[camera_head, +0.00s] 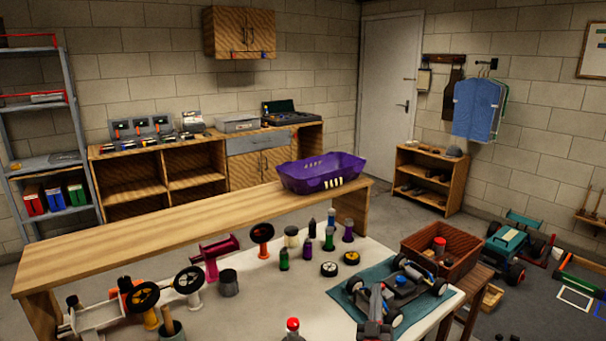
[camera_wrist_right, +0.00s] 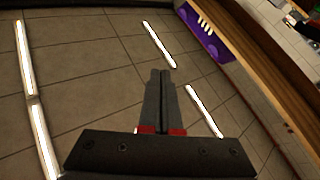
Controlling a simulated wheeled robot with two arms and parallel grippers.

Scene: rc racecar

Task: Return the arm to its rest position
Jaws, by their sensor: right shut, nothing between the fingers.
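My right gripper (camera_head: 376,297) shows at the bottom of the head view, in front of the RC car (camera_head: 405,284) on the blue-green mat (camera_head: 340,296). I cannot tell its exact height above the mat. In the right wrist view its two dark fingers (camera_wrist_right: 160,75) lie together with nothing between them. My left gripper does not show in either view.
The white-topped table (camera_head: 250,310) holds wheels, bottles and spools. A red-capped bottle (camera_head: 292,329) stands near the front. A brown crate (camera_head: 458,245) is right of the mat. A purple basket (camera_head: 322,174) sits on the wooden bench (camera_head: 120,237) behind.

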